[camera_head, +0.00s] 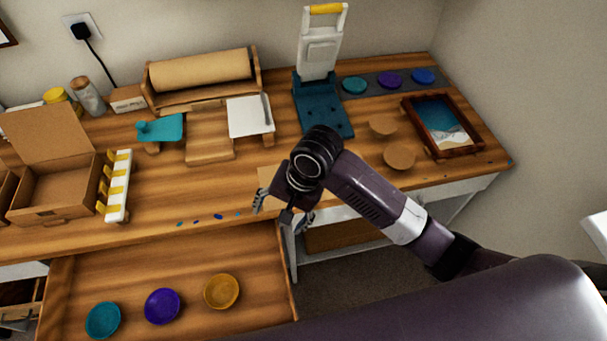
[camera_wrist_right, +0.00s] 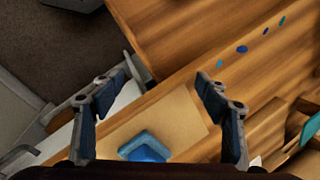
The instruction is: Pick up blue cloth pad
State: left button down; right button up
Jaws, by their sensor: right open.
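The blue cloth pad (camera_wrist_right: 145,148) shows near the bottom of the right wrist view. It looks like a small folded blue square lying on a tan sheet or board (camera_wrist_right: 180,118) near the table edge. In the head view the pad is hidden behind my right gripper (camera_head: 282,212), and only a bit of the tan sheet (camera_head: 266,174) shows. My right gripper is open and empty, pointing down over the table's front edge. In the right wrist view its two fingers (camera_wrist_right: 163,95) stand wide apart, with the pad low between them. My left gripper is not in view.
An open drawer (camera_head: 255,260) holds teal, purple and yellow bowls. A cardboard box (camera_head: 55,190), a paper-roll holder (camera_head: 200,82), a blue-and-white press (camera_head: 322,105) and a framed picture (camera_head: 443,125) stand on the table. Small blue drips (camera_head: 218,216) dot its front edge.

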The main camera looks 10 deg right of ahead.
jog(key=w+d+r+m, duration=0.1)
jog(key=w, duration=0.1)
jog(key=w+d+r+m+h, duration=0.1)
jog(key=w+m, duration=0.1)
jog(key=w+d+r+m, duration=0.1)
jog(key=w+r+m, duration=0.1)
jog(key=shift+w+d+g+h, duration=0.15)
jog(key=shift+g+h, duration=0.25)
jog(key=w+d+r+m, duration=0.2)
jog(key=m, duration=0.1)
jog(key=w+d+r+m+h, duration=0.1)
jog(key=w+d+r+m, duration=0.1)
jog(key=d+r, duration=0.1)
jog(key=shift+w+m+h, duration=0.15)
jog(key=shift+m+h, duration=0.15)
jog(key=shift+m, duration=0.1)
notch_tip(320, 180, down, 8)
jog(key=shift+a+r+p, duration=0.1)
jog(key=shift+r+p, duration=0.15)
jog(key=shift+p, duration=0.4)
jog(key=shift+c, duration=0.6)
jog(key=c, duration=1.1)
jog(key=shift+r, duration=0.15)
jog(key=shift+c, duration=0.3)
notch_tip(320, 180, up, 20)
jog(key=b, duration=0.1)
